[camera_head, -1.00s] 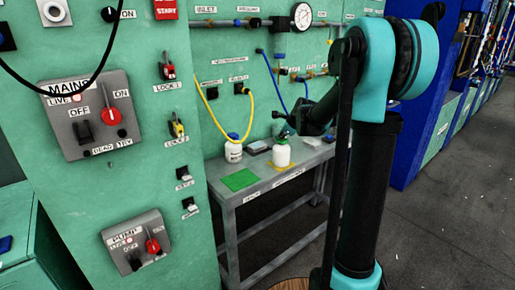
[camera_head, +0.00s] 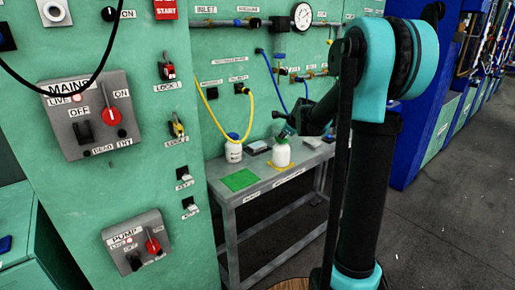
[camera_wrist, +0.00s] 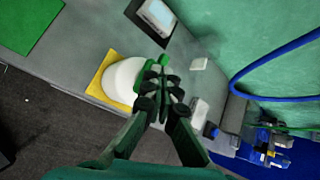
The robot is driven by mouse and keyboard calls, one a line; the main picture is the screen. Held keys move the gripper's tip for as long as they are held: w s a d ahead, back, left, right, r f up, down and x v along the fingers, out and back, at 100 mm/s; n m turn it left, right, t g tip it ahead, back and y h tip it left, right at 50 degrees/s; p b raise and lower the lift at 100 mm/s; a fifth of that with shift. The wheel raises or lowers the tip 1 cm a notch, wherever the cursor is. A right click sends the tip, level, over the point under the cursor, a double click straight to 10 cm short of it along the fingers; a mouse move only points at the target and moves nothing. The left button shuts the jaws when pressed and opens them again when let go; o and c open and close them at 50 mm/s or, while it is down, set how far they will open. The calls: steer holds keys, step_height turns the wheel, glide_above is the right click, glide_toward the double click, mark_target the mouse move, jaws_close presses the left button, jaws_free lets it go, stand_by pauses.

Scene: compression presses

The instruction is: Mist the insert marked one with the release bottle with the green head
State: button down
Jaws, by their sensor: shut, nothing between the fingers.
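The white release bottle with the green head (camera_head: 282,155) stands upright on a yellow pad on the grey bench. In the wrist view I look down on its white body (camera_wrist: 122,80), with the green head (camera_wrist: 148,74) partly hidden by my fingers. My gripper (camera_head: 287,132) is at the bottle's head, with its fingers (camera_wrist: 162,90) shut and empty. I cannot tell whether they touch the head. I cannot make out an insert marked one in either view.
A second white bottle with a blue head (camera_head: 233,150) stands to the left on the bench (camera_head: 222,193). A green mat (camera_head: 239,180) lies at its front left. A small device with a screen (camera_wrist: 158,16) lies behind the bottles. Blue hose (camera_wrist: 275,62) hangs near the wall.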

mark_target(282, 140)
steer(key=shift+f, duration=0.45)
steer(key=shift+r, duration=0.4)
stand_by(0.3)
steer(key=shift+r, duration=3.05)
